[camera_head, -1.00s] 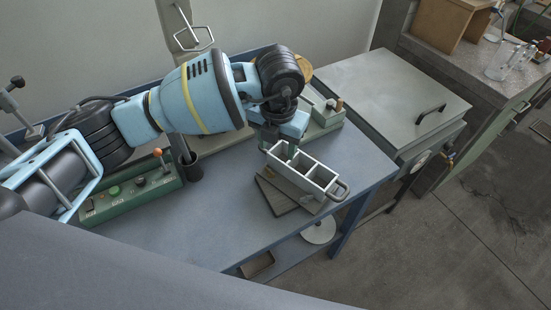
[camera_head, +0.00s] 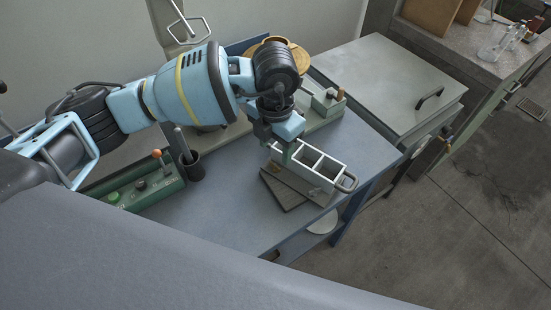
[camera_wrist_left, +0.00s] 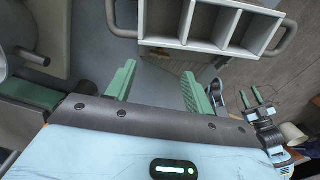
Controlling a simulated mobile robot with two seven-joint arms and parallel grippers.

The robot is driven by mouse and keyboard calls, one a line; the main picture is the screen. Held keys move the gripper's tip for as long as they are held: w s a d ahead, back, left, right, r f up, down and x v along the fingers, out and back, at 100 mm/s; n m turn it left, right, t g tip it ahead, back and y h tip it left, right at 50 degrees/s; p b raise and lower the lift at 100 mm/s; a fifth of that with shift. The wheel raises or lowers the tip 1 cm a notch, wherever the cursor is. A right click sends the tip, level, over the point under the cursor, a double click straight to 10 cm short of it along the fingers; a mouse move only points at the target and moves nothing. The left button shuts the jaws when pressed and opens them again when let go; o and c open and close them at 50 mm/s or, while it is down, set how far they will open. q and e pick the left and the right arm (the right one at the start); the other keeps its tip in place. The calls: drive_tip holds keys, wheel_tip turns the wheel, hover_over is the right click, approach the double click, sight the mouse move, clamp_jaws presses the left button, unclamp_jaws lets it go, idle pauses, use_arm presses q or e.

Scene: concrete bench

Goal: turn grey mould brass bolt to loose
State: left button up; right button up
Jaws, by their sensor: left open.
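The grey mould (camera_head: 322,168) is an open-topped block with several compartments and a loop handle at its near right end. I cannot make out a brass bolt on the mould. My right gripper (camera_wrist_left: 252,98) seems to show small in the left wrist view.
A green control box (camera_head: 146,188) and a dark cup (camera_head: 192,166) stand left on the bench. A green fixture with a brown knob (camera_head: 338,96) stands behind the mould. A grey lidded box (camera_head: 385,78) is at the right.

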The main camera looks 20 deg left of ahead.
sight(275, 165)
use_arm(q)
wheel_tip(275, 165, down, 5)
drive_tip(key=shift+r, duration=0.1)
drive_tip(key=shift+f, duration=0.45)
use_arm(e)
drive_tip(key=shift+s+f, duration=0.1)
drive_tip(key=shift+s, duration=0.25)
